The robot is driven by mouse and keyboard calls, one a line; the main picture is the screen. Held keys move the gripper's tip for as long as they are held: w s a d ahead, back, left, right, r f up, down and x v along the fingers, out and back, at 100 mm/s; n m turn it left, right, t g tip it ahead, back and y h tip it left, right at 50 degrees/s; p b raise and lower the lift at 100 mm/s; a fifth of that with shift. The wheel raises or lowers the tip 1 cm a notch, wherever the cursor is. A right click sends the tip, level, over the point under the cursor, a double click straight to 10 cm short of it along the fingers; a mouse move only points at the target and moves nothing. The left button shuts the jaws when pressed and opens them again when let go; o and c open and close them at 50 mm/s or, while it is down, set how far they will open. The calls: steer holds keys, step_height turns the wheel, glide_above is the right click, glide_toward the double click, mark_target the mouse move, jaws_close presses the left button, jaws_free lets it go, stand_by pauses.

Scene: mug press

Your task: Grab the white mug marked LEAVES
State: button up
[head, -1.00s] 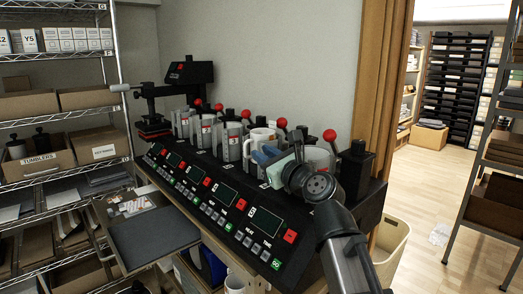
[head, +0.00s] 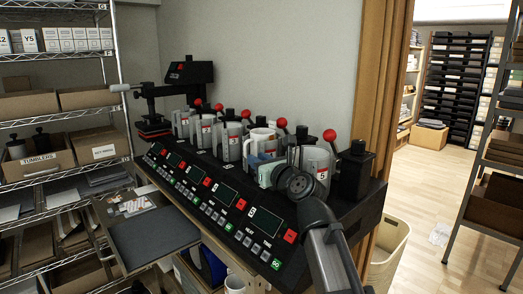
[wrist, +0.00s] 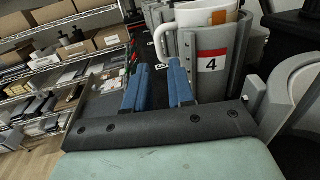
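A white mug (head: 261,138) sits upright inside the grey clamp of the station numbered 4. In the wrist view the mug (wrist: 205,16) shows its rim area and its handle (wrist: 162,40), which sticks out to the left of the clamp. The LEAVES marking cannot be read; the clamp hides most of the mug's wall. My gripper (wrist: 159,66) is open, its two blue fingers apart with nothing visible between them. The fingertips appear just short of the handle, in front of the clamp. In the head view my gripper (head: 258,160) partly covers station 4.
The clamp of station 4 (wrist: 211,75) stands close to my right finger. Station 5 (head: 318,165) is close on the right, with a red-knobbed lever (head: 329,135). More clamps stand to the left along the black press (head: 225,205). A grey tray (head: 155,234) lies left of it.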

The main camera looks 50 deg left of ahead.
steer(key=shift+w+a+r, duration=0.1)
steer(key=shift+w+a, duration=0.1)
steer(key=shift+a, duration=0.8)
steer(key=shift+w+a+f, duration=0.1)
steer(key=shift+w+a, duration=0.1)
steer(key=shift+a, duration=0.75)
steer(key=shift+w+a+r, duration=0.1)
steer(key=shift+w+a, duration=0.1)
steer(key=shift+a, duration=0.8)
steer(key=shift+c, duration=0.4)
jaws_close()
steer(key=shift+d, duration=0.1)
